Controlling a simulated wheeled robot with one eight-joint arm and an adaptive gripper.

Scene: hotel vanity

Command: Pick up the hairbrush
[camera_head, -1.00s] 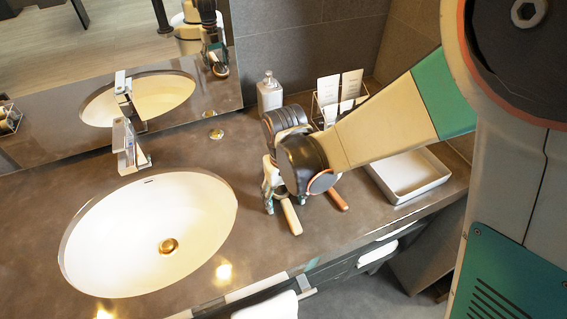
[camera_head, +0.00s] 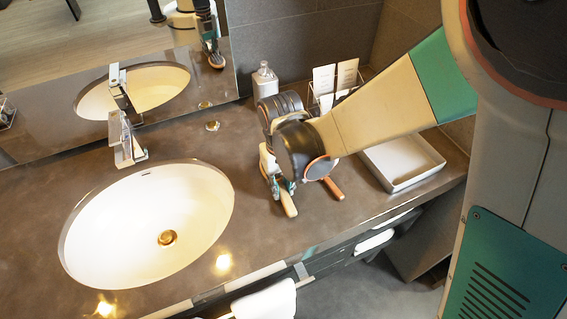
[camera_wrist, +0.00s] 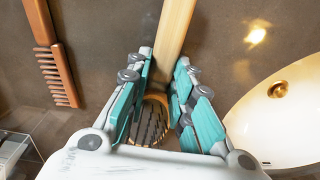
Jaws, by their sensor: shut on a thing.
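The hairbrush has a pale wooden handle (camera_wrist: 174,28) and a head with dark bristles (camera_wrist: 151,122). In the wrist view it lies between the teal finger pads of my gripper (camera_wrist: 160,98), which is shut on it near where handle and head meet. In the head view the handle (camera_head: 288,204) sticks out toward the counter's front edge from under my gripper (camera_head: 279,186). My wrist hides the brush head there. I cannot tell whether the brush is clear of the counter.
A brown wooden comb (camera_wrist: 55,68) lies beside the brush; its end (camera_head: 334,188) shows right of my gripper. The sink (camera_head: 130,235) is to the left. A white tray (camera_head: 430,172), card rack (camera_head: 327,103) and soap bottle (camera_head: 265,82) stand nearby.

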